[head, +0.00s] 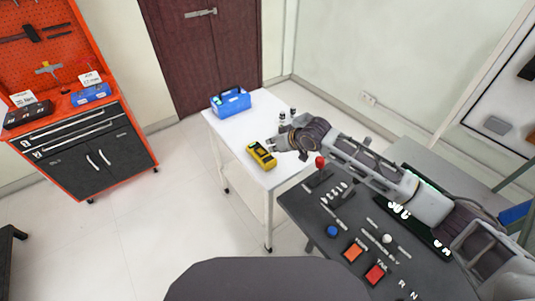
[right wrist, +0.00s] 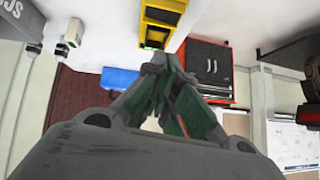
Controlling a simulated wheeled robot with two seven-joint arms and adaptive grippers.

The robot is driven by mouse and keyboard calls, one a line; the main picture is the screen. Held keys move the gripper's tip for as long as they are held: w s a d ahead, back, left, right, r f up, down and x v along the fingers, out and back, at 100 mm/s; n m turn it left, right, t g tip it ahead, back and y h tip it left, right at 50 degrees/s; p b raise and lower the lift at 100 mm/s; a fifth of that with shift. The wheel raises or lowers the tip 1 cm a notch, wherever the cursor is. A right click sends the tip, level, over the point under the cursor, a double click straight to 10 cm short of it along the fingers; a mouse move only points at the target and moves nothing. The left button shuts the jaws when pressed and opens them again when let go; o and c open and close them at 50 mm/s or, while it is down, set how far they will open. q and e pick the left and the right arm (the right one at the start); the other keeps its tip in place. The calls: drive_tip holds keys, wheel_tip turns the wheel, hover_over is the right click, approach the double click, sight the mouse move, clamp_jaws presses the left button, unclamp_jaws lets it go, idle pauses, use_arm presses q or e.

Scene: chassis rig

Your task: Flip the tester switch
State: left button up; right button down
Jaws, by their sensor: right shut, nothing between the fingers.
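The yellow tester (head: 261,155) with dark parts on its face lies on the white table (head: 228,135). It also shows at the top of the right wrist view (right wrist: 160,24). Its switch is too small to make out. My right gripper (head: 272,146) is just beside the tester's upper right edge. In the right wrist view the fingertips (right wrist: 163,62) are together and empty, close to the tester's end. I cannot tell whether they touch it. My left gripper is not in view.
A blue toolbox (head: 231,103) stands at the table's far end. Small bottles (head: 282,117) stand behind my right gripper. A dark control panel (head: 350,230) with buttons and a red-knobbed lever is at the front right. An orange tool cabinet (head: 75,130) stands at the left.

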sight(268, 160)
drive_tip(key=x, duration=0.3)
drive_tip(key=shift+w+f, duration=0.1)
drive_tip(key=shift+f, duration=0.05)
wheel_tip(268, 160, down, 3)
drive_tip(key=shift+a+r, duration=0.1)
drive_tip(key=shift+a, duration=0.05)
drive_tip(key=shift+a+f, duration=0.1)
drive_tip(key=shift+f, duration=0.45)
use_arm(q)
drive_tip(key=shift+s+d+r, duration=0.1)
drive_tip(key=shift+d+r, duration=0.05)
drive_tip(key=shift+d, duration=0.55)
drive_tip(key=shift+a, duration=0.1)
use_arm(e)
drive_tip(key=shift+s, duration=0.25)
